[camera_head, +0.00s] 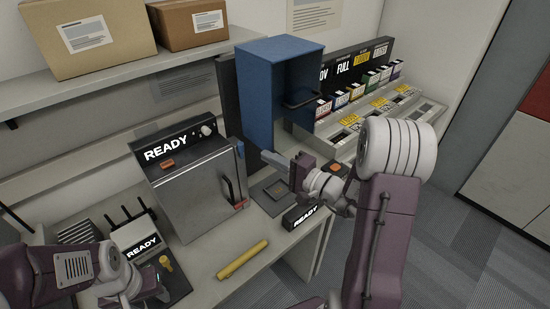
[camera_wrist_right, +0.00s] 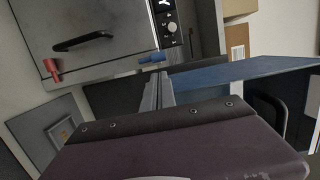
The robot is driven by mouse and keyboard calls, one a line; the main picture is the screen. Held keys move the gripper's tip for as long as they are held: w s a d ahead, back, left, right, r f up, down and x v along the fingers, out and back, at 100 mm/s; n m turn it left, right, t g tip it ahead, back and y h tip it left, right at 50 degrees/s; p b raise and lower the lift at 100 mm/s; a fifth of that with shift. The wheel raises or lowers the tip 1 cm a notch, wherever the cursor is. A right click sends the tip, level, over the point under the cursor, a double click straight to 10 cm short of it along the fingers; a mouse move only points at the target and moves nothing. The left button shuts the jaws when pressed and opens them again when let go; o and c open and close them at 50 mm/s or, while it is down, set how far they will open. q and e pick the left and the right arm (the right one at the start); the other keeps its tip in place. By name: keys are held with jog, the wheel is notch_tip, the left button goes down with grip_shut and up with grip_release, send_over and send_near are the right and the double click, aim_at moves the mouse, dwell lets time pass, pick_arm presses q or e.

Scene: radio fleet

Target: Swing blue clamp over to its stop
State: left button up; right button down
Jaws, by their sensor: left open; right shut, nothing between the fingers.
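The blue clamp (camera_head: 240,149) sits at the upper right edge of the grey box's door (camera_head: 200,185); it also shows in the right wrist view (camera_wrist_right: 152,59) near the door's corner. A red clamp (camera_head: 241,204) is on the same door edge lower down, and in the wrist view (camera_wrist_right: 51,69). My right gripper (camera_head: 268,156) is shut and empty, its fingertips right of the blue clamp. In the wrist view the fingertips (camera_wrist_right: 160,82) appear just below the clamp; contact cannot be told. My left gripper (camera_head: 160,284) is open at the lower left, away from both clamps.
A blue cabinet (camera_head: 262,85) stands close behind my right gripper. A small READY device with antennas (camera_head: 136,238) is near my left gripper. A yellow bar (camera_head: 243,259) lies on the front of the bench. Boxes (camera_head: 100,37) stand on the shelf above.

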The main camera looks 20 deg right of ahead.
aim_at(243, 148)
pick_arm(q)
jog(key=shift+r+p, duration=0.5)
jog(key=shift+r, duration=0.25)
pick_arm(e)
jog(key=x, duration=0.5)
jog(key=shift+w+a, duration=0.2)
pick_arm(q)
jog(key=shift+f, duration=0.15)
jog(key=f+b, duration=0.5)
jog(key=a+f+b, duration=0.1)
jog(key=f+b, duration=0.2)
jog(key=shift+s+f, duration=0.15)
pick_arm(e)
jog(key=a+n, duration=0.1)
jog(key=n, duration=0.2)
jog(key=shift+s+a+n, duration=0.35)
jog(key=shift+n, duration=0.05)
pick_arm(q)
jog(key=shift+d+f+b, duration=0.2)
jog(key=shift+f+b, duration=0.2)
jog(key=shift+b, duration=0.3)
pick_arm(e)
jog(key=shift+r+n+g+h, duration=0.2)
jog(key=shift+n+g+h, duration=0.1)
pick_arm(q)
jog(key=shift+r, duration=0.25)
pick_arm(e)
jog(key=shift+r, duration=0.15)
